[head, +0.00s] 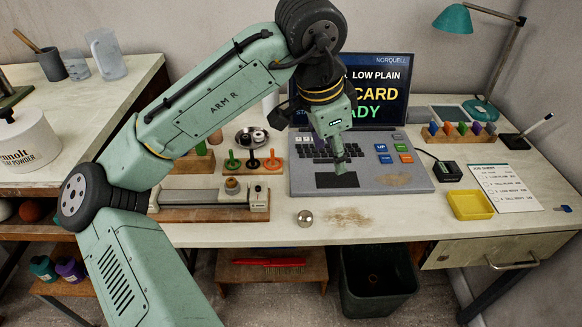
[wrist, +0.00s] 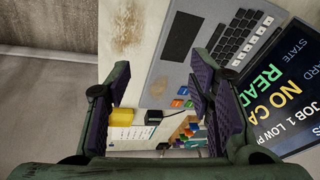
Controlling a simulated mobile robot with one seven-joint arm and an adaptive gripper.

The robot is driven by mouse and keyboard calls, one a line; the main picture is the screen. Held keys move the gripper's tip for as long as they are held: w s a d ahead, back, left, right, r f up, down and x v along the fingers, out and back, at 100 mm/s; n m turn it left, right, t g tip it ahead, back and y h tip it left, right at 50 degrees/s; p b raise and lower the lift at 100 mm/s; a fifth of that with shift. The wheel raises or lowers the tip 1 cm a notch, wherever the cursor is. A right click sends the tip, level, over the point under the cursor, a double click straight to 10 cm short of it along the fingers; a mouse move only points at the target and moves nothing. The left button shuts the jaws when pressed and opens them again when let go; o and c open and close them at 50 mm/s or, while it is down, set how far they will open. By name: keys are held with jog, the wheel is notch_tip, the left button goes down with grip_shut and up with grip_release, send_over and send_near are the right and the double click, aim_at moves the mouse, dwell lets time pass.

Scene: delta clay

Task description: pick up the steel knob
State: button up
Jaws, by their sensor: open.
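The steel knob (head: 305,218) is a small, round, shiny metal piece. It sits on the pale bench top near the front edge, left of a brown dusty patch (head: 348,217). My gripper (head: 341,166) points down over the front of the laptop-like console (head: 290,180), to the right of the knob and farther back. In the wrist view my gripper (wrist: 160,95) has its two dark-padded fingers spread wide with nothing between them. I cannot make out the knob in the wrist view.
Left of the knob is a grey rail fixture (head: 205,198) on a wooden base. A ring-peg stand (head: 255,170) is behind. A yellow tray (head: 470,205) lies to the right. The bench's front edge is close to the knob, and a dark bin (head: 378,285) stands below.

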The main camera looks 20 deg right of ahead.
jog(key=s+a+f+g+y, duration=0.2)
jog(key=a+f+y, duration=0.1)
jog(key=a, duration=0.1)
send_over(305, 215)
jog(key=f, duration=0.4)
jog(key=shift+s+d+f, duration=0.3)
jog(key=shift+s+d, duration=0.05)
jog(key=shift+d, duration=0.05)
jog(key=shift+w+a+f, duration=0.1)
jog(key=shift+w+f, duration=0.05)
jog(key=shift+f, duration=0.85)
jog(key=shift+w+a+f, duration=0.1)
jog(key=shift+a+f, duration=0.05)
jog(key=shift+f, duration=0.85)
jog(key=shift+w+a+f, duration=0.1)
jog(key=shift+w+f, duration=0.05)
jog(key=shift+f, duration=0.85)
jog(key=shift+c, duration=0.2)
jog(key=c, duration=1)
jog(key=shift+r, duration=0.15)
